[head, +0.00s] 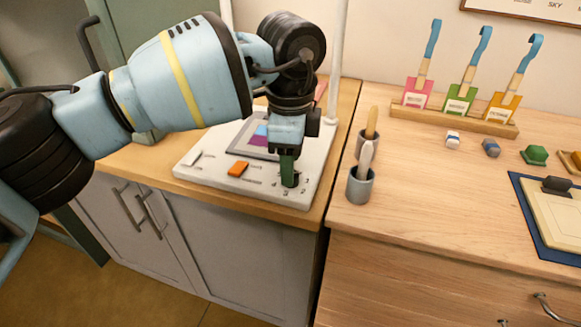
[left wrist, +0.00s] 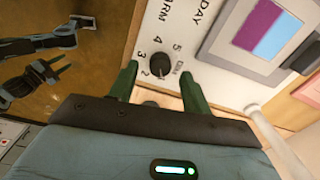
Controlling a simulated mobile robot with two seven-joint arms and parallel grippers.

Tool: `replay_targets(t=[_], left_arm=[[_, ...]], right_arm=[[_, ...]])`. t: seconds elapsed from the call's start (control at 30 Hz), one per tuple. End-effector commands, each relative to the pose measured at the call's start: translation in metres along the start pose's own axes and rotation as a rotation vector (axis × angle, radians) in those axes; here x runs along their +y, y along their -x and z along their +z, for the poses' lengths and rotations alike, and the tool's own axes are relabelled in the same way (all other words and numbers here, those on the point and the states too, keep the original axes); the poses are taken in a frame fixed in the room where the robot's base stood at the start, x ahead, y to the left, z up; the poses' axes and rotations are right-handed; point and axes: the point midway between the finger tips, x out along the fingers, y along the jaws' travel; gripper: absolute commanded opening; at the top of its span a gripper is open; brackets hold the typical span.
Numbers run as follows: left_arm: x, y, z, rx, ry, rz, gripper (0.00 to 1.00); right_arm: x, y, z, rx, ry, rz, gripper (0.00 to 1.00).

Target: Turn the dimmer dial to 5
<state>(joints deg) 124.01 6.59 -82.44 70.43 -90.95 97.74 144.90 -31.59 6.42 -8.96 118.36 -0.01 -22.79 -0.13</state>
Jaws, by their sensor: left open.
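The dimmer dial is a small black round knob (left wrist: 160,64) on the white panel (head: 195,170), with numbers around it, 2 to 5 readable in the left wrist view. Its pointer direction is too small to tell. In the head view the dial (head: 291,180) sits at the panel's front right corner, mostly hidden by my gripper. My left gripper (head: 289,178) points down over it. In the left wrist view my left gripper (left wrist: 158,70) is open, its green fingers on either side of the dial; contact cannot be told.
On the panel are an orange switch (head: 238,169), a white switch (head: 194,158) and a screen with coloured patches (head: 259,140). A grey cup (head: 360,187) holding a tool stands to the right. A rack (head: 455,119) with coloured labels is farther back.

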Motion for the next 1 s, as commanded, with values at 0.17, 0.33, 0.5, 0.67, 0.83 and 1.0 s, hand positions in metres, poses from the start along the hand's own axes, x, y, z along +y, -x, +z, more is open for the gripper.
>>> replay_targets(t=[0.17,0.33,0.5,0.67,0.83,1.0], left_arm=[[0.000,-0.018,0.000,0.000,0.000,0.000,0.48],[0.000,-0.023,0.000,0.001,0.000,-0.001,0.48],[0.000,-0.023,0.000,0.001,0.000,-0.001,0.48],[0.000,-0.023,0.000,0.001,0.000,-0.001,0.31],[0.000,-0.023,0.000,0.001,0.000,-0.001,0.09],[0.000,-0.023,0.000,0.001,-0.003,-0.001,0.04]], right_arm=[[0.000,-0.001,0.000,0.000,0.000,0.000,0.36],[0.000,-0.001,0.000,0.000,0.000,0.000,0.36],[0.000,-0.001,0.000,0.001,0.000,0.000,0.36],[0.000,-0.001,0.000,0.001,0.000,0.001,0.36],[0.001,-0.001,-0.001,0.001,0.000,0.001,0.36],[0.001,-0.001,-0.001,0.002,0.001,0.001,0.36]])
